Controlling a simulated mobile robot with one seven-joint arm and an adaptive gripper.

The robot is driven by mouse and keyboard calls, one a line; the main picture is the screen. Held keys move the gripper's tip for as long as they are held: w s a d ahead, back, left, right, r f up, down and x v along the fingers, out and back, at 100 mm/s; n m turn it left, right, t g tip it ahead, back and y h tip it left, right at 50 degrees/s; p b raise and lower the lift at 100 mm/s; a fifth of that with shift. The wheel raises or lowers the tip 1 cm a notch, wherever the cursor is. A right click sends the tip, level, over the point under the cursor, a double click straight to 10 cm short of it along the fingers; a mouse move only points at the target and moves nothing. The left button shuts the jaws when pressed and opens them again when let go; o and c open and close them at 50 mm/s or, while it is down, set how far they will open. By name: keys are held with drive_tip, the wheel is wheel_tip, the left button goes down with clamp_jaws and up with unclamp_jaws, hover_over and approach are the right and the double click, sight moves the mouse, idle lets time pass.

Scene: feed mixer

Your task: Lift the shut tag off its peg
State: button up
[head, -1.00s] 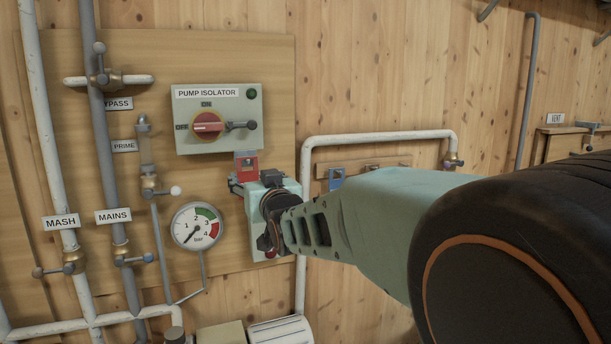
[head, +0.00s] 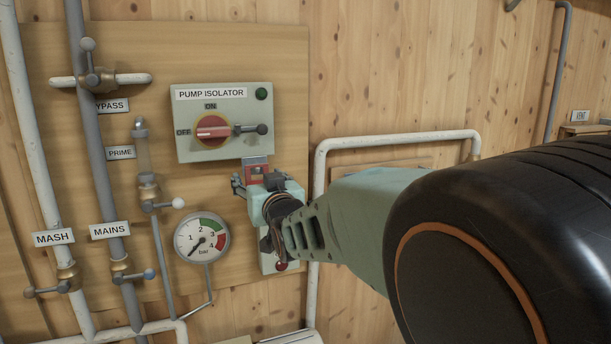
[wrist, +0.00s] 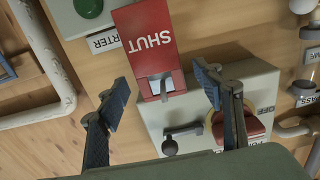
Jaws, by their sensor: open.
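The red tag marked SHUT (wrist: 149,40) hangs just below the pump isolator box (head: 222,122). It also shows small in the head view (head: 255,166), partly covered by my gripper. In the wrist view it is turned over, with a pale slot and a small peg (wrist: 160,84) at its isolator end. My gripper (wrist: 162,95) is open, with one dark blue-padded finger on each side of the tag's slotted end, and gaps show between pads and tag. In the head view my gripper (head: 257,182) is right at the tag.
The isolator's red rotary switch (head: 212,130) and black-knobbed lever (head: 252,129) are close above the tag. A pressure gauge (head: 201,238) is at lower left. A white pipe (head: 400,139) runs to the right.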

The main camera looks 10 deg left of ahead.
idle(0.3)
drive_tip(key=c, duration=1.2)
drive_tip(key=shift+r, duration=0.1)
drive_tip(key=shift+r, duration=0.65)
drive_tip(key=shift+s+d, duration=0.1)
drive_tip(key=shift+b+v, duration=1.95)
drive_tip(key=shift+v, duration=2.5)
